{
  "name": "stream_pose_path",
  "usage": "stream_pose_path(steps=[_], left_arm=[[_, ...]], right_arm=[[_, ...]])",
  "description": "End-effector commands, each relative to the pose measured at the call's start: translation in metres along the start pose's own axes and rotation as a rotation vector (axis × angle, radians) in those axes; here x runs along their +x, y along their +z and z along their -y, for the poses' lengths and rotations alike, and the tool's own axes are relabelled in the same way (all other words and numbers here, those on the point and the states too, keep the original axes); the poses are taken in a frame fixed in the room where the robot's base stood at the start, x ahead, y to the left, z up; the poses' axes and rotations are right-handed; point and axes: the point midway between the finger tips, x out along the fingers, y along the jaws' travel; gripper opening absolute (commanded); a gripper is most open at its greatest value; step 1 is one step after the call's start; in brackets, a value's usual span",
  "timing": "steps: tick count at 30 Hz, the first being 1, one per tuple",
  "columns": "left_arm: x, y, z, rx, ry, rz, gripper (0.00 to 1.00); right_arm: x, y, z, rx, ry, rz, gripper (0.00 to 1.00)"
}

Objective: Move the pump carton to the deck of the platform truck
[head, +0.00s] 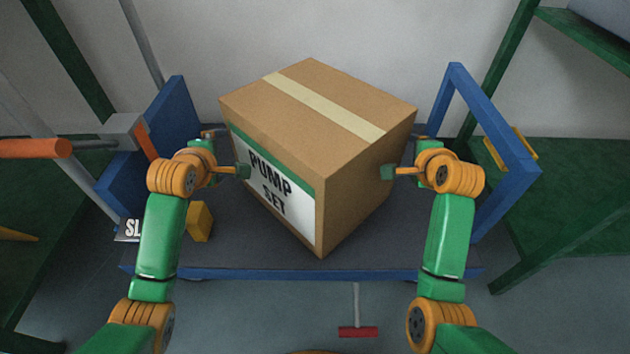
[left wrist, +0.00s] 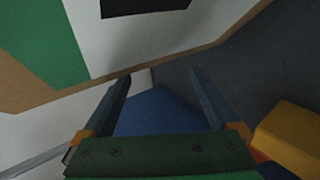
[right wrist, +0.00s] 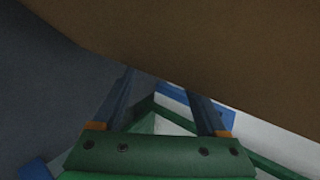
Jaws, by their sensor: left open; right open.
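The pump carton (head: 365,190) is a large brown box with a tape strip and a "PUMP SET" label, turned corner-forward. It is over the dark deck (head: 250,258) of the blue-edged platform truck; I cannot tell whether its base rests on it. My left gripper (head: 244,171) is open at the carton's label side. My right gripper (head: 388,172) is open at its right side. The label side fills the top of the left wrist view (left wrist: 150,45), and a plain brown face tops the right wrist view (right wrist: 210,45). Contact at the fingertips is unclear.
A blue panel (head: 170,125) stands at the left end and a blue frame (head: 515,165) at the right. A yellow block (head: 201,222) sits on the deck's left. A red pedal (head: 358,331) shows below the front edge. An orange handle (head: 35,148) juts in at left.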

Motion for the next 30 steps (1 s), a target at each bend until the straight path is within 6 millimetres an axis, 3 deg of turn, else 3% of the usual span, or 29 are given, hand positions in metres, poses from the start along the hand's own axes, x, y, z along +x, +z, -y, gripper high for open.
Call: stream_pose_path(steps=[4,6,17,30], left_arm=[[0.000,-0.002,0.001,-0.002,-0.004,-0.004,0.95],[0.001,-0.002,0.001,-0.003,-0.005,-0.005,0.95],[-0.005,-0.003,0.001,-0.004,-0.005,-0.008,0.95],[-0.108,-0.002,0.000,-0.005,-0.003,-0.007,0.95]], right_arm=[[0.000,-0.002,0.000,0.002,-0.001,-0.004,0.78],[0.000,-0.002,0.000,0.002,-0.001,-0.005,0.94],[0.000,-0.003,0.000,0.004,-0.002,-0.009,0.94],[0.000,-0.004,0.000,0.005,-0.002,-0.010,0.94]])
